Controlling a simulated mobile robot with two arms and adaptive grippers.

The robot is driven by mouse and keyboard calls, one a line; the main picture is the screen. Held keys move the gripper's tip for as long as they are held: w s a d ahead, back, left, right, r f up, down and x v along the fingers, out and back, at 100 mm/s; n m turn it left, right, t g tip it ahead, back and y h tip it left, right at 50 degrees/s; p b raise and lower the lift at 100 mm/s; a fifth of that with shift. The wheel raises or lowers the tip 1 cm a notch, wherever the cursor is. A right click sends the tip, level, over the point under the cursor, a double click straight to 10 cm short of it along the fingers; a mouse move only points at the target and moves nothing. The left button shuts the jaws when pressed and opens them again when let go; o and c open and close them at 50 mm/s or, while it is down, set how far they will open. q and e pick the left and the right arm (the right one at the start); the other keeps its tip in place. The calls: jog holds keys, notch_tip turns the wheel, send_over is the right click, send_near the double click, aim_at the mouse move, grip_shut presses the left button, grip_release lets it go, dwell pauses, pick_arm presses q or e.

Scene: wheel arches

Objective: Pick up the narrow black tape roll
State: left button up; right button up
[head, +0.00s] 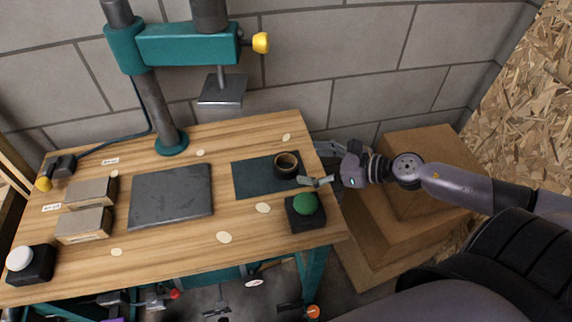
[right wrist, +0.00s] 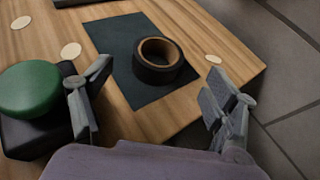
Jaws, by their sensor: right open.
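A black tape roll (head: 287,165) with a tan inner core lies flat on a dark green mat (head: 245,180) near the right end of the wooden table. It also shows in the right wrist view (right wrist: 158,71), ahead of the fingers. My right gripper (head: 320,168) comes in from the right at the table's right edge, beside the roll and apart from it. In the right wrist view the right gripper (right wrist: 155,107) is open, with its fingers wide apart and nothing between them. My left gripper does not show.
A black box with a green button (head: 306,204) stands just in front of the mat, close to one right finger. A dark plate (head: 171,195), two grey-topped blocks (head: 84,224) and a white-button box (head: 29,264) lie further left. A teal press (head: 187,46) stands behind.

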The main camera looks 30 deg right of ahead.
aim_at(277, 162)
jog(key=shift+p+x, duration=0.35)
jog(key=shift+x, duration=0.5)
jog(key=shift+w+a+f, duration=0.2)
jog(key=shift+w+a, duration=0.05)
jog(key=shift+w, duration=0.15)
jog(key=shift+w+a+p, duration=0.15)
jog(key=shift+w+p, duration=0.05)
jog(key=shift+p, duration=0.1)
jog(key=p+x, duration=0.1)
jog(key=x, duration=0.3)
jog(key=shift+f+p, duration=0.15)
jog(key=shift+p, duration=0.2)
jog(key=shift+w+a+f, duration=0.15)
jog(key=shift+a+f, duration=0.05)
jog(key=shift+f, duration=0.05)
jog(key=c, duration=1.2)
